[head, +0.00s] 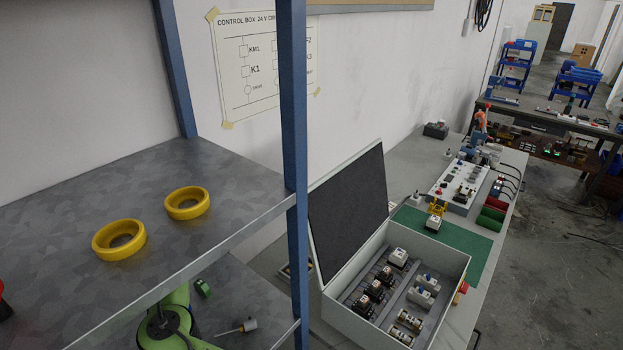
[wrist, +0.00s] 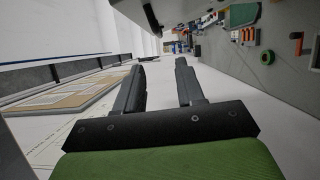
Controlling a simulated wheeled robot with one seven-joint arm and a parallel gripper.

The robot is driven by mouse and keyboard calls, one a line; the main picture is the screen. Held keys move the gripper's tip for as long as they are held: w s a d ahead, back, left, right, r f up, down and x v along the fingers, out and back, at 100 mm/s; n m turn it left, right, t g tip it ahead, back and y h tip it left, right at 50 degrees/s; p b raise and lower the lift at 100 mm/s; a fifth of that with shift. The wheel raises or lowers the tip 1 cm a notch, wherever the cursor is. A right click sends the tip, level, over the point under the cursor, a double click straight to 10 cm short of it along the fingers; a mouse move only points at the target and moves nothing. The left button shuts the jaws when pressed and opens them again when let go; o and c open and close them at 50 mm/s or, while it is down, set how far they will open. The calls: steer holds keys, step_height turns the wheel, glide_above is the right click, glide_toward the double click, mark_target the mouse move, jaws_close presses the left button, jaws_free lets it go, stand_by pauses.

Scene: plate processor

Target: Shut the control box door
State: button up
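The control box (head: 440,257) is a light grey case in the head view, right of the shelf post. Its door (head: 349,203) stands open and upright along the box's left side, with its dark inner face toward the box's interior. Rows of relays and terminals show inside. My gripper (wrist: 160,66) shows in the wrist view with its two dark fingers apart and nothing between them. In the head view only a green part of my arm shows at the lower left, behind the shelf. The control box cannot be made out in the wrist view.
A metal shelf (head: 90,185) with blue posts (head: 293,110) stands at the left, holding two yellow rings (head: 120,240). A green mat (head: 470,245) and a switch panel (head: 463,187) lie on the bench behind the box. Open floor (head: 560,270) is at the right.

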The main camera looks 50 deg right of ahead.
mark_target(314, 188)
steer(key=p+x, duration=0.1)
steer(key=x, duration=0.8)
steer(key=p+x, duration=0.1)
steer(key=x, duration=0.4)
steer(key=shift+s+r+p, duration=0.25)
steer(key=shift+s+p, duration=0.05)
steer(key=shift+s, duration=0.2)
steer(key=shift+d+f, duration=0.15)
steer(key=shift+d, duration=0.2)
steer(key=shift+a, duration=0.1)
jaws_close()
